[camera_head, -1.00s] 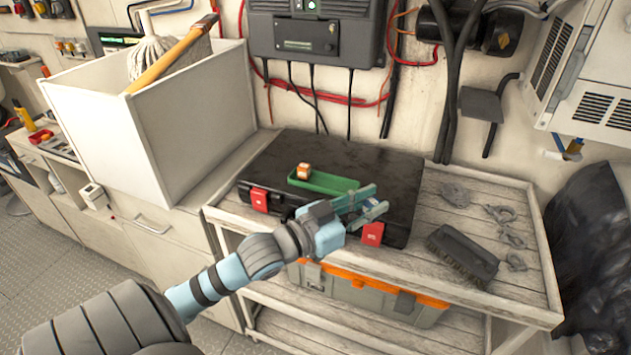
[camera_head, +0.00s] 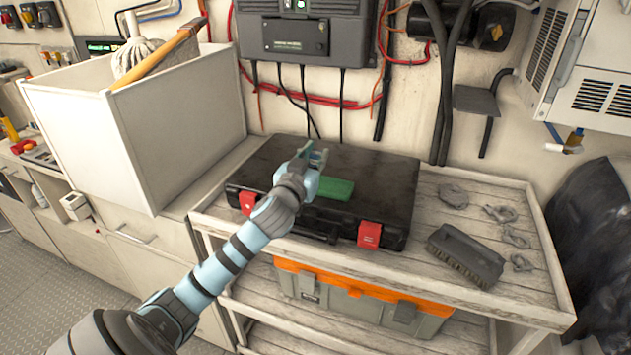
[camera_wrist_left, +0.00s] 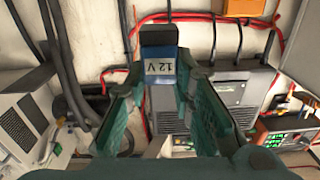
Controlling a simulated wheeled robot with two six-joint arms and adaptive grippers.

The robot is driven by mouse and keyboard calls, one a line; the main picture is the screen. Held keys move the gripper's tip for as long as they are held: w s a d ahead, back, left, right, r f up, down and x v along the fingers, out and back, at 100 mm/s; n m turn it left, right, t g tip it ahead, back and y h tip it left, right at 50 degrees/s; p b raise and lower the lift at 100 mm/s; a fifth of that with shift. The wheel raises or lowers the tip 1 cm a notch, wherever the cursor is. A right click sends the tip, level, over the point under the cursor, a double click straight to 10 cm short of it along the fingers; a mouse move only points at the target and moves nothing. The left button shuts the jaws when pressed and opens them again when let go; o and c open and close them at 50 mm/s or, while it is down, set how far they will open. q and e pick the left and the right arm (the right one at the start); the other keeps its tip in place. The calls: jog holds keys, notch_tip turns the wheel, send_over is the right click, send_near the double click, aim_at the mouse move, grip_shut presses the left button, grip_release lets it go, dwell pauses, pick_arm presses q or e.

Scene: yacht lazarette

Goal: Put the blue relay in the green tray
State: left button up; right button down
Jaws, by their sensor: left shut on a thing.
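The green tray (camera_head: 338,189) lies on the lid of a black case. My left arm covers its left part, and only its right part shows in the head view. My left gripper (camera_head: 319,153) is above the tray's left part and the case. In the left wrist view, my left gripper (camera_wrist_left: 160,82) is shut on the blue relay (camera_wrist_left: 160,54), which has a white "12 V" label and a dark end. The relay is between the fingertips. I cannot make the relay out in the head view. My right gripper is in neither view.
The black case (camera_head: 392,185) stands on a wooden cart (camera_head: 400,272), with a brush (camera_head: 465,255) and metal shackles (camera_head: 501,214) to its right. A white bin (camera_head: 190,150) with a mop stands at left. Cables and a grey wall unit (camera_head: 300,30) are behind.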

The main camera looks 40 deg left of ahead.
pick_arm(q)
notch_tip(320, 180, down, 5)
jog(key=shift+r+b, duration=0.1)
jog(key=shift+b, duration=0.45)
jog(key=o, duration=1)
jog(key=shift+d, duration=0.1)
jog(key=shift+s+d, duration=0.1)
jog(key=shift+s, duration=0.3)
jog(key=v, duration=1.1)
jog(key=shift+s, duration=0.15)
